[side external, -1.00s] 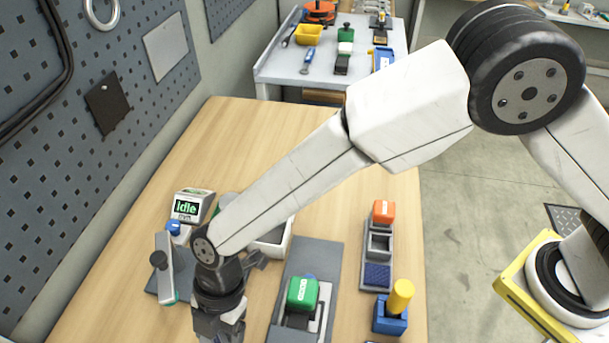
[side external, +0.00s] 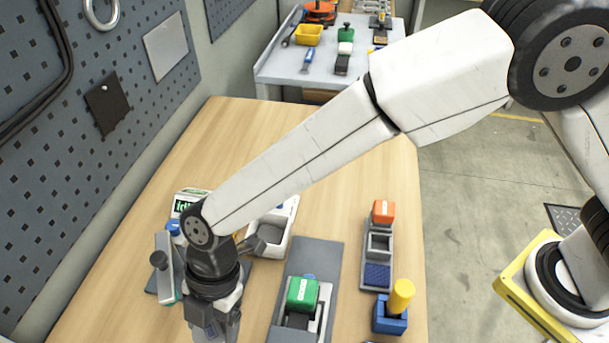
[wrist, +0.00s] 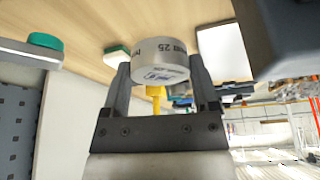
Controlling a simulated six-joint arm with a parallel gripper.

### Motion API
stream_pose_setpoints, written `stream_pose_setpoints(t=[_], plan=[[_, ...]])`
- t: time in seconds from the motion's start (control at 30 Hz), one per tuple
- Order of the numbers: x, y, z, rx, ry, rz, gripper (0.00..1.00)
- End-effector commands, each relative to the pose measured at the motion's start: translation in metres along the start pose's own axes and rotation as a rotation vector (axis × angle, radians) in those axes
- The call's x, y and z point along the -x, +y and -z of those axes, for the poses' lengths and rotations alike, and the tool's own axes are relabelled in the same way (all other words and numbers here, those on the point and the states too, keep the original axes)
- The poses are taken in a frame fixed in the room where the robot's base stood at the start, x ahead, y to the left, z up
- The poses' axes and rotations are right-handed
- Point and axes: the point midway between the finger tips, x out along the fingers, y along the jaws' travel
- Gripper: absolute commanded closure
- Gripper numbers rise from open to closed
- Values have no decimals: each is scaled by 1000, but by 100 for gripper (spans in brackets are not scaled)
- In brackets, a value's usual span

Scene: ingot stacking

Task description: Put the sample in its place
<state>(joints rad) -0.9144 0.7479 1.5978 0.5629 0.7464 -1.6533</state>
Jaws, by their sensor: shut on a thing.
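The sample, a short pale-grey metal cylinder (wrist: 162,61) with dark lettering including "25", is held between the two fingers of my gripper (wrist: 160,78) in the wrist view. My gripper (side external: 217,332) hangs at the bottom of the side view, and the sample cannot be made out there. The gripper is in front of a white-cased instrument with a green display (side external: 187,202), partly hidden by my arm. A grey device with a knobbed lever arm (side external: 165,267) stands just left of the gripper.
To the right are a green block on a grey fixture (side external: 303,293), an orange block (side external: 383,211) on a grey rack, and a blue holder (side external: 388,318) with a yellow cylinder. The far wooden tabletop is clear.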

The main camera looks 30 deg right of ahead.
Motion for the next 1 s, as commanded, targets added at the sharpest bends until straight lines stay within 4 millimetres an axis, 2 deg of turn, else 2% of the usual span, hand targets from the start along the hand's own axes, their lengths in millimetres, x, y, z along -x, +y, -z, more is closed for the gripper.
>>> stream_pose_setpoints(t=[0.17,0.37,0.57,0.7,1.0], plan=[[5,2,-10,-37,1,-16,100],[19,9,-44,-174,1,-73,100],[44,12,-104,-411,0,-171,100],[64,9,-151,-610,1,-253,100],[108,-17,-249,-1043,1,-433,100]])
